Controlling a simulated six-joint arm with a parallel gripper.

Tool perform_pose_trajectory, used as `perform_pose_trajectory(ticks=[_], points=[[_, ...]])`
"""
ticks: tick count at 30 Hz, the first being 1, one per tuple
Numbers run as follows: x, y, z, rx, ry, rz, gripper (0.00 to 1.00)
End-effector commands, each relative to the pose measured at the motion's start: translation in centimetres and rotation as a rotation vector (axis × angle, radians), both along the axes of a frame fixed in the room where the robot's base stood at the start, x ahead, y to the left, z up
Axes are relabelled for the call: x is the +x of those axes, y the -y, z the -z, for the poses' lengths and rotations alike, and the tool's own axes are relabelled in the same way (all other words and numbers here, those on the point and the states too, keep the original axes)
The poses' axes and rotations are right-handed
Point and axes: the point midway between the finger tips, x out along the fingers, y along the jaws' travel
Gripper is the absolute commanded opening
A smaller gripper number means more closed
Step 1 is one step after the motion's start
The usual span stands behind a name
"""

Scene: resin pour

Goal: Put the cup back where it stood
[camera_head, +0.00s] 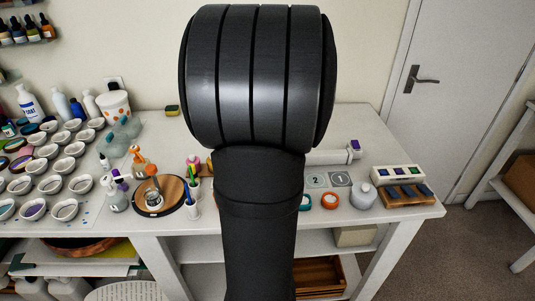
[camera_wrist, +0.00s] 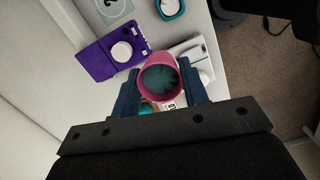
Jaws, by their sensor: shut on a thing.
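In the wrist view the pink cup (camera_wrist: 158,96) is between the two dark blue fingers of my gripper (camera_wrist: 160,94), which is shut on it. I look into its open mouth and see a dark teal inside; I cannot tell whether that is liquid. The cup's underside and its height above the table are hidden. In the head view my arm covers the middle of the table, and neither the gripper nor the cup can be made out there. Number cards 2 (camera_head: 315,181) and 1 (camera_head: 340,179) lie on the table right of my arm.
A purple block with a white round piece (camera_wrist: 103,57) lies beside the cup in the wrist view. A teal ring (camera_head: 305,202), an orange ring (camera_head: 330,201), a grey jar (camera_head: 362,197) and a wooden rack (camera_head: 405,197) stand at right. Many small cups (camera_head: 66,210) crowd the left.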

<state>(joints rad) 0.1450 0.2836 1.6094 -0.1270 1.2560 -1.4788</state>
Motion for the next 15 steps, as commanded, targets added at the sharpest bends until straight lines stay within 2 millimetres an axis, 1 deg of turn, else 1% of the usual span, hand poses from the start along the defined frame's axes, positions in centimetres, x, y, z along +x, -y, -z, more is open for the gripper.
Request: perform_pose_trajectory(ticks=[1,4,6,8,11,14,15], points=[[-0.4,0.7,-0.5,0.0,0.0,0.003,0.15],[-0.9,1.5,-1.1,0.0,0.0,0.0,0.15],[-0.9,1.8,-1.2,0.0,-0.001,-0.005,0.15],[-0.4,1.7,-1.2,0.0,-0.002,-0.016,0.15],[1.5,0.9,-0.7,0.001,-0.004,-0.048,0.15],[4.3,-0.5,0.2,0.001,-0.005,-0.094,0.15],[5.5,-1.3,0.7,0.001,-0.007,-0.115,0.15]])
